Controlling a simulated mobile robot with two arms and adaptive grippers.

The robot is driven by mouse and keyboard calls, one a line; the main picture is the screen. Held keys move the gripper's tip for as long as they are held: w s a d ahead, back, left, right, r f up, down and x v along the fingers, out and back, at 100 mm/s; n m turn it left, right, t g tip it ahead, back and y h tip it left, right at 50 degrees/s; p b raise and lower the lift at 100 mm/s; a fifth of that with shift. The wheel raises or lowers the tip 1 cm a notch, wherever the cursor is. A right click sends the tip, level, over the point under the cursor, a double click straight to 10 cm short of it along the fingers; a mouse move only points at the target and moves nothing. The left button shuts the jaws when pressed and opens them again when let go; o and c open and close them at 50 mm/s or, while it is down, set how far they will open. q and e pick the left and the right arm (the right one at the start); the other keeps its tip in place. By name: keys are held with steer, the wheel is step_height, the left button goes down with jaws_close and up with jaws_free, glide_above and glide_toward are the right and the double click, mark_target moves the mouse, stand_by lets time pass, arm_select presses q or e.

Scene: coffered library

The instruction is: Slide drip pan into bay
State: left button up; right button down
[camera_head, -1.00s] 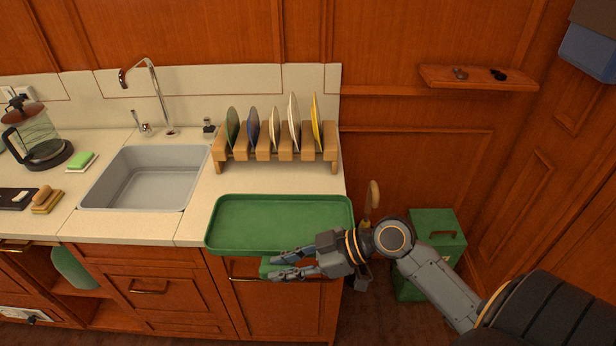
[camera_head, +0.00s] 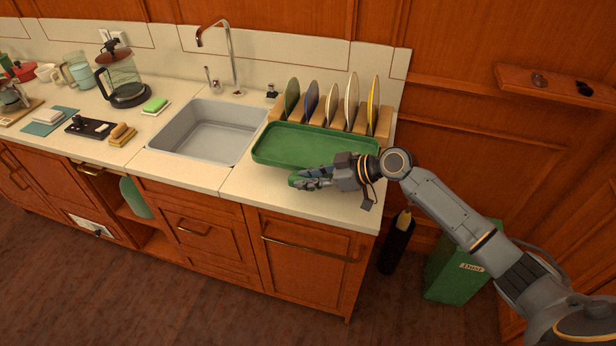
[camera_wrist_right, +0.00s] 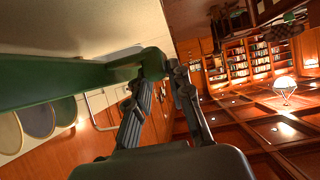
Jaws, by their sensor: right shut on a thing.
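The drip pan, a shallow green tray (camera_head: 312,143), is level over the counter right of the sink, close in front of the dish rack. Whether it touches the counter is unclear. My right gripper (camera_head: 308,179) is shut on the pan's front handle, and the green handle (camera_wrist_right: 153,64) shows between the fingers (camera_wrist_right: 172,88) in the wrist view. The wooden dish rack (camera_head: 380,123) holds several upright plates; the pan hides its lower front, so any bay under it cannot be made out. My left gripper is not in view.
The grey sink (camera_head: 208,131) and tall faucet (camera_head: 230,55) are left of the pan. A coffee press (camera_head: 122,78), green sponge (camera_head: 155,104) and brush (camera_head: 122,132) stand farther left. A wall shelf (camera_head: 560,88) is at right, above a green bin (camera_head: 455,268).

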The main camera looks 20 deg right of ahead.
mark_target(309, 208)
steer(key=shift+a+f+b, duration=0.1)
steer(key=shift+f+b, duration=0.3)
steer(key=shift+f, duration=0.5)
steer(key=shift+f+b, duration=0.45)
steer(key=shift+f, duration=0.4)
steer(key=shift+f+b, duration=1.45)
steer(key=shift+b, duration=0.05)
steer(key=shift+f+b, duration=0.45)
steer(key=shift+b, duration=0.05)
steer(key=c, duration=1.1)
jaws_free()
steer(key=v, duration=1.2)
